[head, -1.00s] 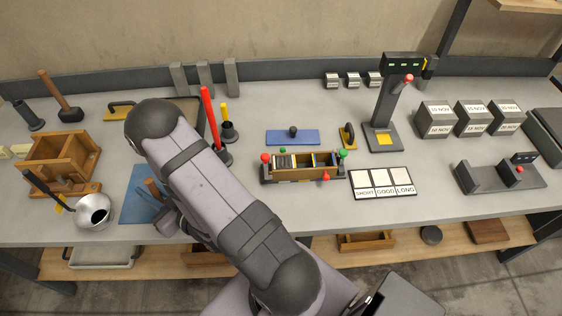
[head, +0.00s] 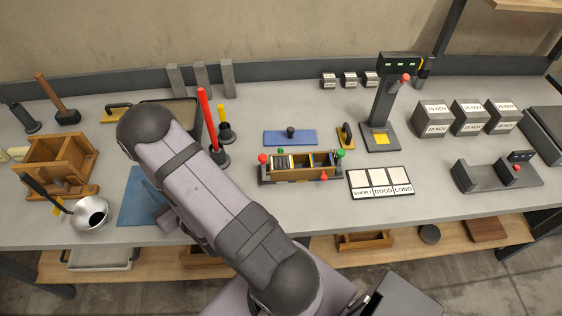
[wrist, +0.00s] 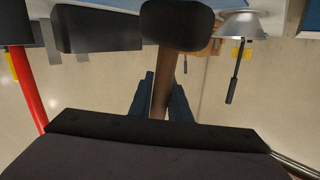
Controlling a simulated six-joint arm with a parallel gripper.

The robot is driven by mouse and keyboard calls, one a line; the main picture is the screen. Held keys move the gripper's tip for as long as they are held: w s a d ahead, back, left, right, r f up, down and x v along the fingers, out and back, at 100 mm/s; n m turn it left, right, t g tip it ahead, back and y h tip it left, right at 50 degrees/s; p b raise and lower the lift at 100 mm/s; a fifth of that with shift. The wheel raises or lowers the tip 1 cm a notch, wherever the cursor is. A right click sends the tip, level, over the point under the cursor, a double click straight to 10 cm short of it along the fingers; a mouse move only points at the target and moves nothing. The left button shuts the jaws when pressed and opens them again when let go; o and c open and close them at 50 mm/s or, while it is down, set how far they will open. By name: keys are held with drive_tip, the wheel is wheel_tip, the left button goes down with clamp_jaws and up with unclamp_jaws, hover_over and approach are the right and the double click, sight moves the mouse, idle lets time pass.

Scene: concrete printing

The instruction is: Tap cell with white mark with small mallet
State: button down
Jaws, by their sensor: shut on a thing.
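My gripper (wrist: 163,97) is shut on the wooden handle of the small mallet (wrist: 178,25), whose dark head fills the top middle of the wrist view. In the head view my own arm hides the gripper and this mallet. A wooden box with open compartments (head: 60,165) stands at the left of the bench. A long narrow tray with dividers (head: 300,179) stands in the middle, between red and green knobs. I cannot make out a clear white mark on any cell at this size.
A red rod (head: 207,120) stands upright behind my arm. A larger mallet (head: 66,116) is at the back left. A label card (head: 380,182) lies right of the tray.

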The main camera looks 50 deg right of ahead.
wheel_tip(320, 180, up, 10)
drive_tip(key=p, duration=0.8)
drive_tip(key=shift+p, duration=0.3)
